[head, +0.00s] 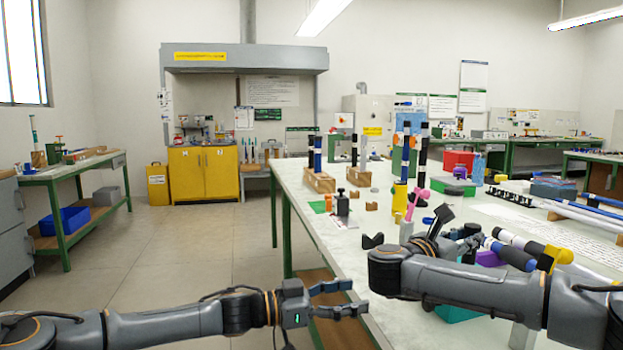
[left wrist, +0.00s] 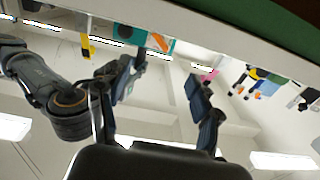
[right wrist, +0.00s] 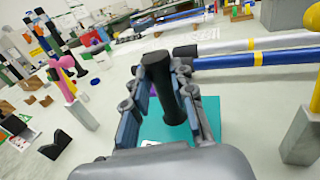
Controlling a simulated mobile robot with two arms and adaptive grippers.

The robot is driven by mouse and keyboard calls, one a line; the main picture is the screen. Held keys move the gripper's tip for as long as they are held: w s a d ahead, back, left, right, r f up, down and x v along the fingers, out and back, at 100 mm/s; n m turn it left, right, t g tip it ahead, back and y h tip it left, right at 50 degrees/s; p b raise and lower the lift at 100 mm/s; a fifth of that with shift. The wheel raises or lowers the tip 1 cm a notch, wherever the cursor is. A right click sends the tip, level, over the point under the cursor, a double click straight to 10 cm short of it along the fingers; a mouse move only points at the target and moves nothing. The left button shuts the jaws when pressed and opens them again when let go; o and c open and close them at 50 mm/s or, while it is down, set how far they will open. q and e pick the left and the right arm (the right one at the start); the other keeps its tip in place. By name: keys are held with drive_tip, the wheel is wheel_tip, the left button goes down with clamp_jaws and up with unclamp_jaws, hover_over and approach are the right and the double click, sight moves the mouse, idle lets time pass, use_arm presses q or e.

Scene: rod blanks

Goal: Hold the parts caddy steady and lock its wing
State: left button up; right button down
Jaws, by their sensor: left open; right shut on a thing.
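My right gripper (right wrist: 166,80) is shut on an upright black cylindrical grip (right wrist: 172,108) in the right wrist view. Below it is a teal base (right wrist: 207,112), which may be the parts caddy; the fingers hide part of it. The teal base (head: 457,312) also shows in the head view, behind my right arm. My right gripper (head: 470,242) is partly hidden there among other items. I cannot make out the wing. My left gripper (head: 342,299) is open and empty, in front of the bench's left edge; its spread fingers show in the left wrist view (left wrist: 163,78).
The long white bench (head: 300,205) carries wooden blocks with upright rods (head: 319,182), a pink stand (head: 417,203) and a black V-block (head: 372,241). Rods with blue and yellow bands (right wrist: 255,58) lie beside the teal base on grey supports (right wrist: 302,135). The floor left of the bench is clear.

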use_arm(q)
drive_tip(key=w+a+r+n+t+y, duration=0.1)
drive_tip(key=w+r+n+t+y, duration=0.15)
drive_tip(key=w+r+t, duration=0.5)
drive_tip(key=w+a+r+n+t+y, duration=0.25)
drive_tip(key=w+r, duration=0.25)
drive_tip(key=r, duration=0.6)
drive_tip(key=w+a+r+n+y, duration=0.1)
drive_tip(key=w+a+n+y, duration=0.3)
drive_tip(key=a+n, duration=0.1)
drive_tip(key=shift+w+r+y, duration=0.15)
drive_tip(key=shift+w+y, duration=0.15)
